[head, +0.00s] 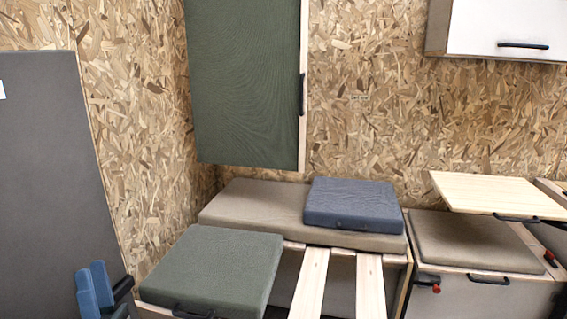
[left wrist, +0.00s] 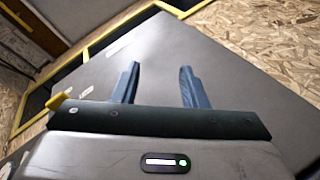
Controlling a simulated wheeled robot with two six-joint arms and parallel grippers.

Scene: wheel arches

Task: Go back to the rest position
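My left gripper (head: 95,288) is at the lower left of the head view, with blue fingers pointing up in front of a dark grey panel. In the left wrist view its two blue fingers (left wrist: 158,88) stand apart with nothing between them. The grey panel (left wrist: 215,60) fills much of that view beyond the fingertips. My right gripper does not show in either view.
A green cushion (head: 215,265), a beige bench cushion (head: 250,205) and a blue cushion (head: 352,204) lie ahead. A green panel (head: 245,80) hangs on the chipboard wall. A wooden board (head: 495,192) is at right, below a white cabinet (head: 505,28). The grey panel (head: 50,190) stands close at left.

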